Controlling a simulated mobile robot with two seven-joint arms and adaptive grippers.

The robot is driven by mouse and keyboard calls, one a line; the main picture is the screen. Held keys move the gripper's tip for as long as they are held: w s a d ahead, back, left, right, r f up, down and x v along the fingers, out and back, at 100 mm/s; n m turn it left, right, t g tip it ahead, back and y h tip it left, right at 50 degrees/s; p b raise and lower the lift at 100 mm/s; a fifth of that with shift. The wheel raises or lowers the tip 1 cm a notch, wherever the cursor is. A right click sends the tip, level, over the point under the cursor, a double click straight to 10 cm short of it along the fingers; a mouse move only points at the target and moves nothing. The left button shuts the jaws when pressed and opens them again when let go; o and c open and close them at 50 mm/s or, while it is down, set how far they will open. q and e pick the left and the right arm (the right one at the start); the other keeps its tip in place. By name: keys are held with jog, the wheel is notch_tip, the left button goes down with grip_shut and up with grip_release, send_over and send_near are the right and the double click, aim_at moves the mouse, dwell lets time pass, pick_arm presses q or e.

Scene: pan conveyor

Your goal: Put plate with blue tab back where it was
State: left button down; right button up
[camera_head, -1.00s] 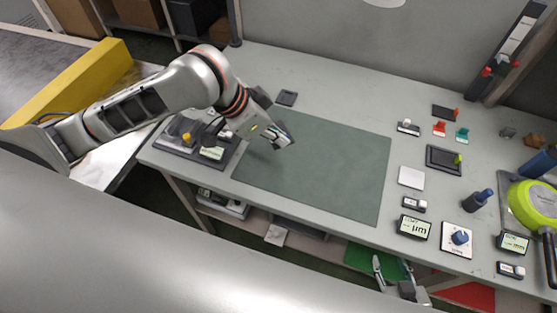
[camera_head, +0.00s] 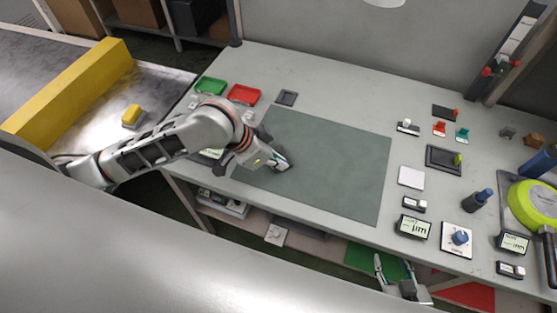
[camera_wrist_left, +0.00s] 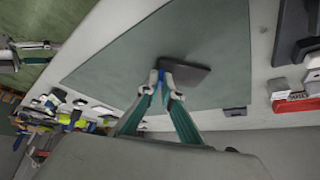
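My left gripper (camera_head: 283,163) is low over the green mat (camera_head: 340,170), left of its middle. In the left wrist view its fingertips (camera_wrist_left: 165,72) are closed together on a small blue tab (camera_wrist_left: 157,84), partly hidden by the fingers. A dark grey plate (camera_wrist_left: 190,72) extends from the fingertips, over the mat. Whether the plate touches the mat cannot be told. In the head view the plate is mostly hidden by the gripper. My right gripper (camera_head: 395,272) is open and empty below the front edge of the table.
A black frame (camera_head: 435,165) has a yellow-green tab. Green (camera_head: 210,86) and red (camera_head: 243,95) trays and a dark square pad (camera_head: 287,97) lie at the back left.

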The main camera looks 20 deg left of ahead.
pick_arm(q)
jog(key=shift+f, duration=0.15)
jog(key=c, duration=2.2)
grip_release()
jog(key=shift+c, duration=0.2)
jog(key=shift+r, duration=0.25)
jog(key=v, duration=1.2)
jog(key=shift+f, duration=0.1)
